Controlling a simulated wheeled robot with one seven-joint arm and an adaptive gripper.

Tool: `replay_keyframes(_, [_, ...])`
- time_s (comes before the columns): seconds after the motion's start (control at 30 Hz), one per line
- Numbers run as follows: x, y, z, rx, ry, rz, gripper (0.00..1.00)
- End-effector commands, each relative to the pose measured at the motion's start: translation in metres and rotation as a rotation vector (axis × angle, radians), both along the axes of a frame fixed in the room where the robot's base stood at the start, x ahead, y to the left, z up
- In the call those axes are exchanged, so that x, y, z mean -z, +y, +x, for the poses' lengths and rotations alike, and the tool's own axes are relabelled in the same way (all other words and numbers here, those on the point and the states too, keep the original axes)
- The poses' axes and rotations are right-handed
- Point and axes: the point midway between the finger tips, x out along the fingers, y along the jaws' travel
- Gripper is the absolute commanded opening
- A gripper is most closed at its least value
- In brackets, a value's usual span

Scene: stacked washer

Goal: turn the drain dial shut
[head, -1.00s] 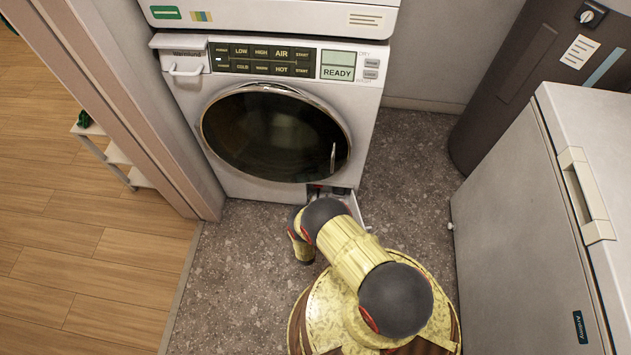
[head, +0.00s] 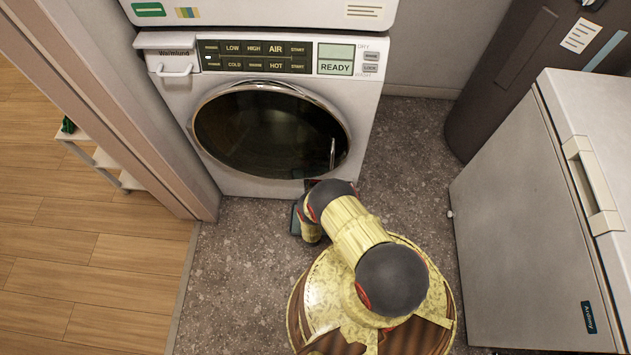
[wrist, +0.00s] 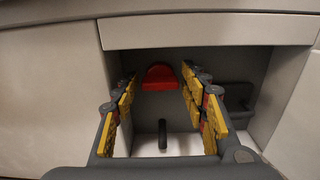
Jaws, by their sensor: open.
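The drain dial (wrist: 160,77) is a red, rounded knob on the back wall of a recess low in the washer (head: 235,178). In the wrist view my gripper (wrist: 159,94) is open, its yellow-padded fingers reaching into the recess. The dial shows between the fingers, toward their far ends. I see no finger touching it, though the depth is hard to judge. A dark upright peg (wrist: 162,135) stands below the dial. In the head view my arm hides the recess and the dial.
The washer's round door (head: 270,135) is closed and its display (head: 336,60) reads READY. A white chest (head: 530,210) stands to the right. A door frame (head: 130,120) is at the left.

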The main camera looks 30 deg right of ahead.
Motion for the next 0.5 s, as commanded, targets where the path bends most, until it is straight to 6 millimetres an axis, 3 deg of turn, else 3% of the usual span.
replay_keyframes(0.1, [-0.0001,0.0001,0.0001,0.000,0.000,0.000,0.44])
replay_keyframes(0.5, [-0.0002,0.0000,0.0001,0.000,0.000,0.000,0.21])
